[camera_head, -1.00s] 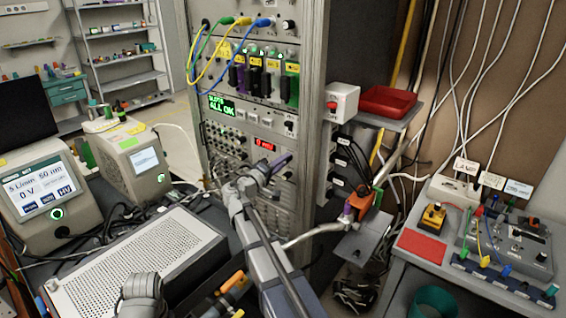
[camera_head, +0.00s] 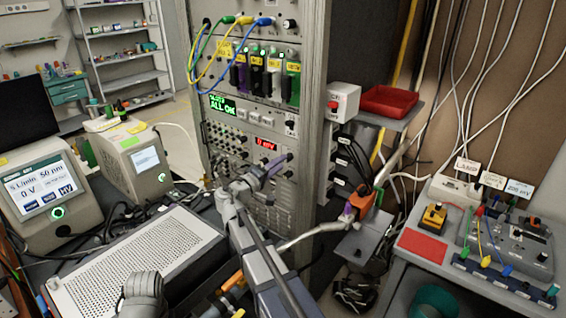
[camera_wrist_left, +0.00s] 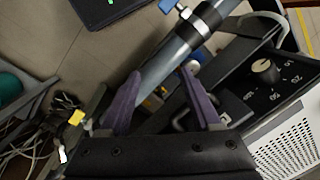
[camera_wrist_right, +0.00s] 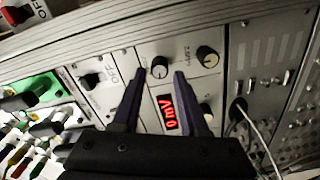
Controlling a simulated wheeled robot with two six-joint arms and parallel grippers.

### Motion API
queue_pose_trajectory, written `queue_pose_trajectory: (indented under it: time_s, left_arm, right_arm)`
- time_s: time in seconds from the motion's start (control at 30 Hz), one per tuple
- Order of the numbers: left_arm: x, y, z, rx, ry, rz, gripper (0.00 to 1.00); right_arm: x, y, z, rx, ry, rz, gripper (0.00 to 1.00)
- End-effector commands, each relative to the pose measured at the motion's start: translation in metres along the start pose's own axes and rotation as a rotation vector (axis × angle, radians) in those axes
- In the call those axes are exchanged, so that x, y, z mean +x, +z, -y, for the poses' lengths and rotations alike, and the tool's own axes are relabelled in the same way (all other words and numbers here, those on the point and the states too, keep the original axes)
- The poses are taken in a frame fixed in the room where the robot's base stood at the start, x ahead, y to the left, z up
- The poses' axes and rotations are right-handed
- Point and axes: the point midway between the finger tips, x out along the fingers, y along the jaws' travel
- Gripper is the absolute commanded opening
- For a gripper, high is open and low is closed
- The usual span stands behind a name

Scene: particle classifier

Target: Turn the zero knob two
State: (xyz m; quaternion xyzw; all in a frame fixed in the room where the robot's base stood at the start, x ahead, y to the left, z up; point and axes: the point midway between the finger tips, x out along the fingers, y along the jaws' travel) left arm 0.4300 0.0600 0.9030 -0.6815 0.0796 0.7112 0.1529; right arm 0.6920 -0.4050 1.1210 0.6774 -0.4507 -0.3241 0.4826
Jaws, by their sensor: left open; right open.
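In the right wrist view, a small dark round knob (camera_wrist_right: 159,68) sits on a grey panel above a red display (camera_wrist_right: 167,113) reading 0 mV. A second dark knob (camera_wrist_right: 207,57) is to its right. I cannot read the small knob labels. My right gripper (camera_wrist_right: 160,75) is open, with its purple fingertips on either side of the first knob in the picture; contact is not clear. In the head view this gripper (camera_head: 284,163) is at the rack, just below the red display (camera_head: 265,144). My left gripper (camera_wrist_left: 160,74) is open and empty in the left wrist view, away from the panel.
The tall instrument rack (camera_head: 315,130) carries yellow, green and blue cables above. A perforated metal box (camera_head: 140,262) lies at the front left. A red tray (camera_head: 388,100) and a bench with a red mat (camera_head: 421,246) are at right. A grey tube (camera_wrist_left: 185,42) passes beyond my left fingers.

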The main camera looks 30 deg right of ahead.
Motion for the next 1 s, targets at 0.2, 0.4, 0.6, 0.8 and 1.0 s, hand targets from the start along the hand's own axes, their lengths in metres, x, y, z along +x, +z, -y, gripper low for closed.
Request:
queue_pose_trajectory:
  time_s: [0.2,0.4,0.6,0.8,1.0]
  left_arm:
    - [0.0,0.0,0.0,0.0,0.0,0.0,0.64]
    - [0.0,0.0,0.0,0.0,0.0,0.0,0.64]
    - [0.0,0.0,0.0,0.0,0.0,0.0,0.64]
    - [0.0,0.0,0.0,0.0,0.0,0.0,0.64]
    - [0.0,0.0,0.0,0.0,0.0,0.0,0.64]
  right_arm:
    - [-0.035,0.001,0.0,0.0,-0.001,-0.001,0.43]
    - [-0.049,0.001,0.0,0.0,-0.001,0.0,0.43]
    - [-0.05,0.0,0.0,0.0,0.0,0.001,0.43]
    - [-0.05,0.0,0.0,0.0,0.0,0.001,0.43]
    - [-0.05,0.0,0.0,0.0,0.0,0.001,0.43]
